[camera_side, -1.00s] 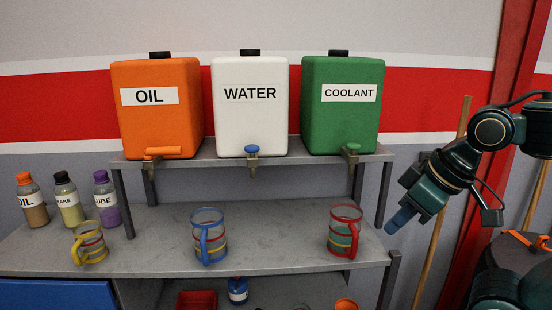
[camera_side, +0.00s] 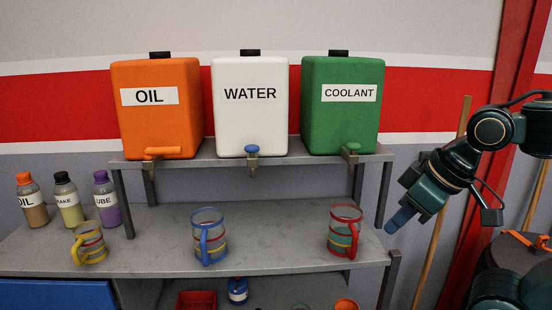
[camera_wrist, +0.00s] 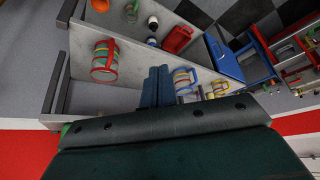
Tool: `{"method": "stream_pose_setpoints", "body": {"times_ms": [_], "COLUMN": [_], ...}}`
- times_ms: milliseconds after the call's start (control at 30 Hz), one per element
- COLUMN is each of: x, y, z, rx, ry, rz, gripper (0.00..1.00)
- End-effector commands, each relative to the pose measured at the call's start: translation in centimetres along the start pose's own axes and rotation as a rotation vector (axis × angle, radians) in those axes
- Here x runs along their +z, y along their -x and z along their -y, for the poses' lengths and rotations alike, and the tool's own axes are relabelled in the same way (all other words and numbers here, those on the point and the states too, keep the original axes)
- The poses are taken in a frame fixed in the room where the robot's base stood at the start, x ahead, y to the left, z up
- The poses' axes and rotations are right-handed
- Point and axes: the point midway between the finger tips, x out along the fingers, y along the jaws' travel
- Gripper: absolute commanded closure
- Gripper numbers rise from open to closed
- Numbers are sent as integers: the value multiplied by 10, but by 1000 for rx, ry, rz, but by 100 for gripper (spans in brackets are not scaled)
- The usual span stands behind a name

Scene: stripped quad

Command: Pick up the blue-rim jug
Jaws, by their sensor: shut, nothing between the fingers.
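The blue-rim jug (camera_side: 209,236) stands upright in the middle of the grey shelf, a clear jug with a blue rim, blue handle and coloured bands. It also shows in the wrist view (camera_wrist: 184,80), just right of my fingers. My gripper (camera_side: 401,219) is right of the shelf in the side view, well apart from the jug, with its blue fingers pointing down and left. In the wrist view the gripper's fingers (camera_wrist: 157,86) are together and empty. A red-rim jug (camera_side: 345,232) stands on the shelf between the blue-rim jug and my gripper.
A yellow-rim jug (camera_side: 90,243) and several bottles (camera_side: 65,200) stand at the left of the shelf. Orange (camera_side: 158,115), white (camera_side: 250,120) and green (camera_side: 341,120) tanks with taps stand on a raised rack above. The shelf is bare between the jugs.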

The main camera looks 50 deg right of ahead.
Motion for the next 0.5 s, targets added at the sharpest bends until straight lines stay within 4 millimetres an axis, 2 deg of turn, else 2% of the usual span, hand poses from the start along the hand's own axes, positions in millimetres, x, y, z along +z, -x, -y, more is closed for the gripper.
{"method": "stream_pose_setpoints", "body": {"times_ms": [300,500], "x": [0,0], "y": [0,0], "z": [0,0], "rx": [0,0], "ry": [0,0], "rz": [0,0], "gripper": [98,59]}}
